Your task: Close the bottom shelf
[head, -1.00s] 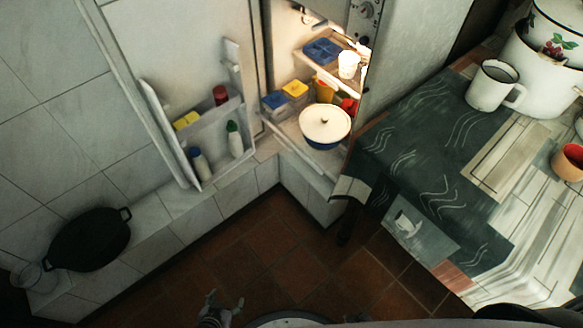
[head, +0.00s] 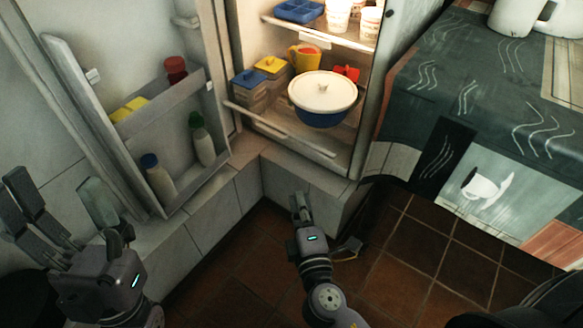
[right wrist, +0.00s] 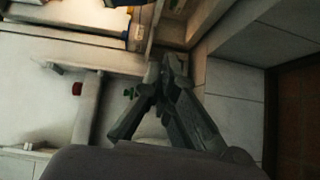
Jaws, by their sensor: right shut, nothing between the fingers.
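The open fridge's bottom shelf (head: 280,137) shows in the head view with a pale front edge. On it stand a dark blue bowl with a cream lid (head: 322,92), blue- and yellow-lidded containers (head: 250,88) and a yellow mug (head: 303,57). My right gripper (head: 299,200) is shut and empty, below and in front of the shelf, apart from its edge. Its fingertips meet in the right wrist view (right wrist: 163,75). My left gripper (head: 60,190) is at the left with fingers spread, in front of the fridge door.
The open fridge door (head: 75,120) stands at the left, its rack holding bottles and a red jar (head: 176,68). A low tiled ledge (head: 215,200) runs below the fridge. A cloth-covered table (head: 450,80) fills the right. Brown floor (head: 420,250) is open between.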

